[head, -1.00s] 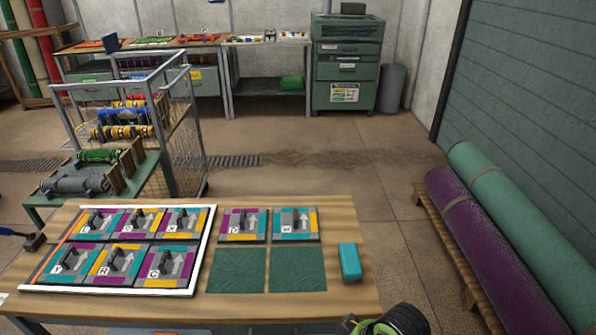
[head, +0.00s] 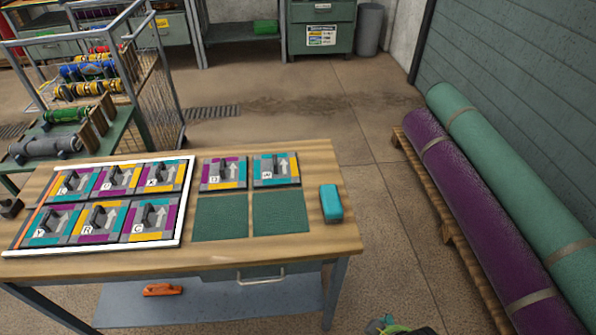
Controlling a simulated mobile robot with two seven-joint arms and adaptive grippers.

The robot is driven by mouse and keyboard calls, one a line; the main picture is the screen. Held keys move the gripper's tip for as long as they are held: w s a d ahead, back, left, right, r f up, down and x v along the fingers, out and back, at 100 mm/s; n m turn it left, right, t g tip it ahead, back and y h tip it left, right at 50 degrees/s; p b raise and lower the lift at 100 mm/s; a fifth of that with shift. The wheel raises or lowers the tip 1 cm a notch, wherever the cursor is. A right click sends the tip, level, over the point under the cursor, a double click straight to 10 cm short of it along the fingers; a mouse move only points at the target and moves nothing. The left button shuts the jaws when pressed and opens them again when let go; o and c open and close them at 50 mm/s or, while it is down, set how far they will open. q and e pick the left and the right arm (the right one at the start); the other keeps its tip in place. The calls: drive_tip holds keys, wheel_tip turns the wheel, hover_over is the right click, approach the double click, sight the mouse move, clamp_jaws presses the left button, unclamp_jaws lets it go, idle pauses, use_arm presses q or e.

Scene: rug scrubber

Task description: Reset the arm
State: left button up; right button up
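The task names only the arm. A dark and green piece (head: 398,329), likely part of my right arm, shows at the bottom edge, right of the table. It is mostly cut off, and no fingertips can be made out. My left arm and gripper are not in the head view. The wooden worktable (head: 300,251) stands in front of me. A white-framed tray (head: 184,205) on its left holds several lettered tiles with dark handles. Two more tiles, one at the left (head: 224,173) and one at the right (head: 276,169), stand beside it.
Two bare green squares, left (head: 221,217) and right (head: 280,212), and a teal block (head: 330,203) are on the table. An orange item (head: 163,289) lies on the lower shelf. A wire cart (head: 160,90) stands behind left; rolled rugs (head: 470,190) lie right. Floor between is clear.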

wheel_tip(320, 180, down, 12)
drive_tip(key=s, duration=0.2)
drive_tip(key=s+d+f+g, duration=0.2)
drive_tip(key=s+f, duration=1.4)
drive_tip(key=f, duration=0.2)
drive_tip(key=shift+d+f, duration=0.3)
drive_tip(key=shift+d, duration=0.1)
